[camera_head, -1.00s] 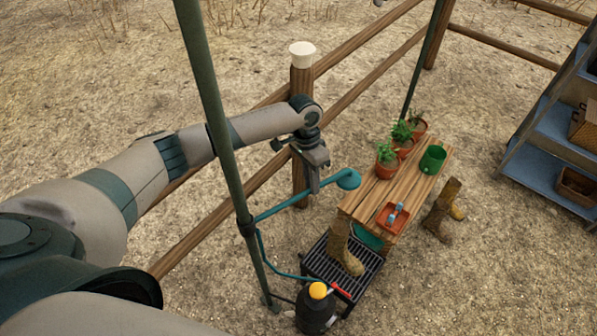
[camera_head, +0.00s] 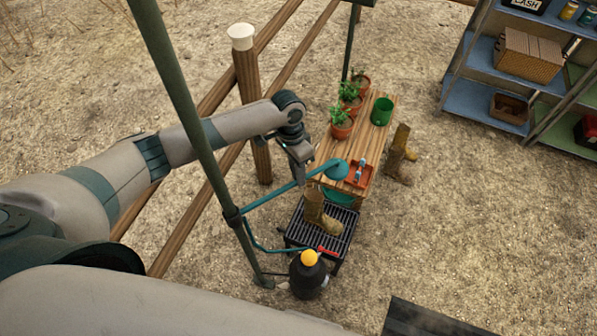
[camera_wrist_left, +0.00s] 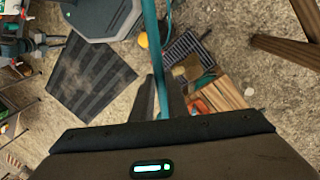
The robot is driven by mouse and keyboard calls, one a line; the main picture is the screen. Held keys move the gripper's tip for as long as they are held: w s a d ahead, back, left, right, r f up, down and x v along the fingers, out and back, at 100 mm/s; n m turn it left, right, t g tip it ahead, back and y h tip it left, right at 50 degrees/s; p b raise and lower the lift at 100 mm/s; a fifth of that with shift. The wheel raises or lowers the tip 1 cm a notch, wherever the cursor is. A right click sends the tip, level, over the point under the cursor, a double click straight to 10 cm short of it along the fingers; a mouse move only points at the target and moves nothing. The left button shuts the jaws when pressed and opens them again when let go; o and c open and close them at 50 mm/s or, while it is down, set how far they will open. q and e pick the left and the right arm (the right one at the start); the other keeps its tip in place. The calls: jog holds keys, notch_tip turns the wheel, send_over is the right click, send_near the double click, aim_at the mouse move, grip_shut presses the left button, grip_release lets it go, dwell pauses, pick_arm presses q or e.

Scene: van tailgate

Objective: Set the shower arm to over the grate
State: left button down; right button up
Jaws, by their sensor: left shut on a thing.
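The teal shower arm (camera_head: 272,200) reaches right from a green upright pole (camera_head: 205,150) and ends in a round teal shower head (camera_head: 336,169). In the head view the shower head shows above the near part of the wooden bench, beyond the grate. The black slatted grate (camera_head: 297,229) stands low at the foot of the bench with a brown boot (camera_head: 317,212) on it. My left gripper (camera_head: 303,180) is shut on the shower arm near its head end. In the left wrist view the arm (camera_wrist_left: 152,40) runs between the fingers (camera_wrist_left: 161,100).
The bench (camera_head: 345,150) holds potted plants (camera_head: 341,124), a green pot (camera_head: 382,111) and a red tray (camera_head: 361,173). A dark canister with a yellow cap (camera_head: 309,272) stands before the grate. A wooden fence post (camera_head: 252,110) is beside my left arm. Shelves (camera_head: 487,100) stand right.

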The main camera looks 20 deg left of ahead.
pick_arm(q)
jog(key=shift+r, duration=0.1)
jog(key=c, duration=1.7)
grip_release()
pick_arm(e)
jog(key=shift+w, duration=0.1)
jog(key=shift+a, duration=0.15)
